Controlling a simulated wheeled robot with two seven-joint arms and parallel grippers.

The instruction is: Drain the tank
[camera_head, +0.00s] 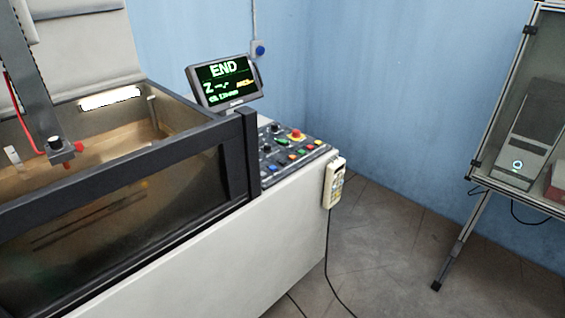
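The tank (172,185) stands at the left, with a dark frame and a glass front. Brownish liquid or a brownish floor shows inside; I cannot tell the level. A vertical machine head (45,85) with a red cable reaches down into it. A control panel (268,160) with several coloured buttons and a red knob (296,135) sits at the tank's right end. Above it a monitor (226,84) reads "END" and "Z" in green. Button labels are too small to read. Neither of my grippers is in view.
A cream handheld pendant (334,183) hangs on the cabinet's right side, its cable running to the floor. A framed stand (476,190) with a grey computer tower (522,150) is at the right. The tiled floor (385,250) between them is clear except for cables.

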